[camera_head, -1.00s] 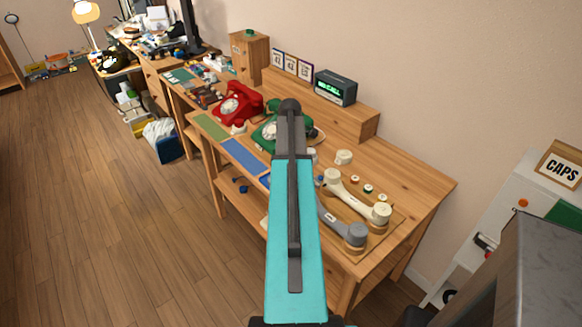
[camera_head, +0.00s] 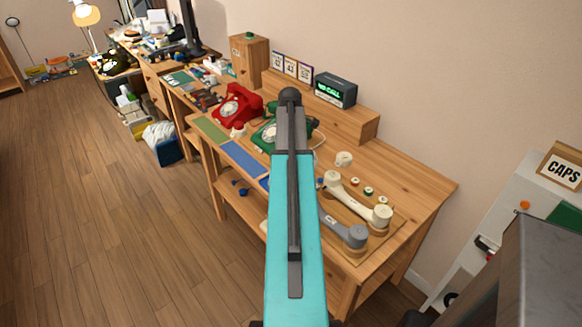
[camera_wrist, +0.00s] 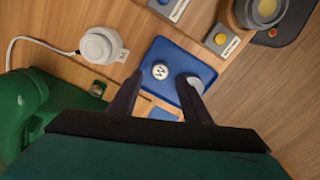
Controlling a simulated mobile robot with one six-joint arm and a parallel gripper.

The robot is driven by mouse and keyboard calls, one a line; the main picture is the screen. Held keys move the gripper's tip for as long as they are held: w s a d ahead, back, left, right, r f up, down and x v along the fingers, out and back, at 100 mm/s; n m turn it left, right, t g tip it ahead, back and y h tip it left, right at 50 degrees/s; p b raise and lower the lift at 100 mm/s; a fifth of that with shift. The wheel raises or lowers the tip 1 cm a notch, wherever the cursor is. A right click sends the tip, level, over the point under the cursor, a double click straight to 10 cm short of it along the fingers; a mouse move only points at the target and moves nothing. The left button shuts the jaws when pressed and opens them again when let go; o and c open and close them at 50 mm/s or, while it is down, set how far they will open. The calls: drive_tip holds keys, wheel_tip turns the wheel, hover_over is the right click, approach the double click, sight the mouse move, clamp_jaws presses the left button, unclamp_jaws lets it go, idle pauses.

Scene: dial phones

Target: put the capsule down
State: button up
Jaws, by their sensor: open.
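In the wrist view a blue tray (camera_wrist: 172,58) lies on the wooden table. A white round capsule with a dark mark (camera_wrist: 160,70) lies in it, between the fingertips as seen from above. A second, plain pale disc (camera_wrist: 196,83) is in the tray beside the right finger, partly hidden by it. I cannot tell which disc the task means. My gripper (camera_wrist: 159,76) is open, its two dark fingers apart above the tray, with nothing visibly clamped. In the head view my own arm hides the gripper and most of this tray.
A green phone (camera_wrist: 25,105) is close on the left in the wrist view, with a white corded round part (camera_wrist: 100,45) near it. The head view shows a red phone (camera_head: 238,104), a cream handset (camera_head: 357,203), a grey handset (camera_head: 343,230) and a lit display box (camera_head: 336,90).

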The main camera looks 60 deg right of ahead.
wheel_tip(320, 180, up, 8)
drive_tip(key=b, duration=0.1)
idle(0.4)
drive_tip(key=shift+f, duration=0.1)
idle(0.7)
